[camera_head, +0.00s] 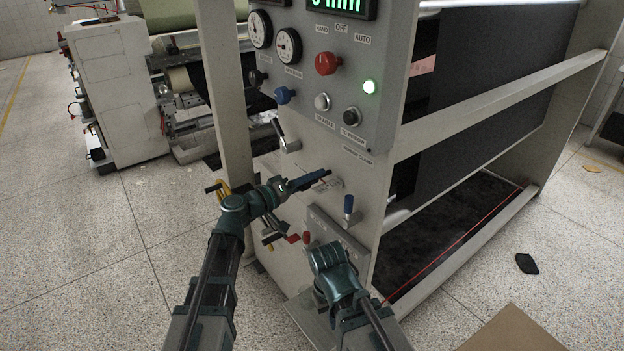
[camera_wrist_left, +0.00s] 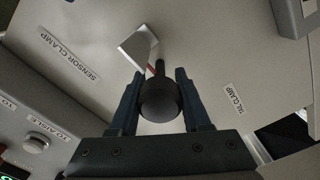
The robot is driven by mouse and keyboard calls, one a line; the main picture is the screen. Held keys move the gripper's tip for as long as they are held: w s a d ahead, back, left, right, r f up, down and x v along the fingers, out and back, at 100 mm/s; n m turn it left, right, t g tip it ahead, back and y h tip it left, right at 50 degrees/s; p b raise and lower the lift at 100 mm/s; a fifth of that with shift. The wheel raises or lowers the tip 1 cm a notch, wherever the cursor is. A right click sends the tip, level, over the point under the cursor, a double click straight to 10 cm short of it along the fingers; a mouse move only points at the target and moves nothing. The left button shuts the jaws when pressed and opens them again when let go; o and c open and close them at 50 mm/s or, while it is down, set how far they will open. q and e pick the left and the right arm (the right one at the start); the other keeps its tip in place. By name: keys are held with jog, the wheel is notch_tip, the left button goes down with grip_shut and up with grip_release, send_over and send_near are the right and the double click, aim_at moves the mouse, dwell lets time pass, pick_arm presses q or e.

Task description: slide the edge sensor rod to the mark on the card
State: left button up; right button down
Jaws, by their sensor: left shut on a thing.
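My left gripper (camera_head: 326,174) reaches in front of the machine's pale side panel in the head view. In the left wrist view its two fingers (camera_wrist_left: 160,100) are shut on a round black knob (camera_wrist_left: 160,101), the end of the sensor rod. Beyond the knob a dark stem and a bent pale plate (camera_wrist_left: 138,46) show, with a small red line beside the stem. The gripper hides the rod in the head view. I cannot clearly make out the card or its mark. My right arm stands at the lower middle; its gripper cannot be made out.
The control box (camera_head: 345,75) carries gauges, a red knob, a lit green lamp and a partly cut-off green display (camera_head: 340,5). The SENSOR CLAMP label (camera_wrist_left: 70,55) is on the panel.

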pick_arm(q)
grip_shut()
dwell(0.8)
jog(key=shift+s+a, duration=0.3)
jog(key=shift+a, duration=0.15)
jog(key=o, duration=1)
grip_release()
jog(key=v, duration=1.3)
jog(key=shift+s+a, duration=0.25)
jog(key=shift+a, duration=0.1)
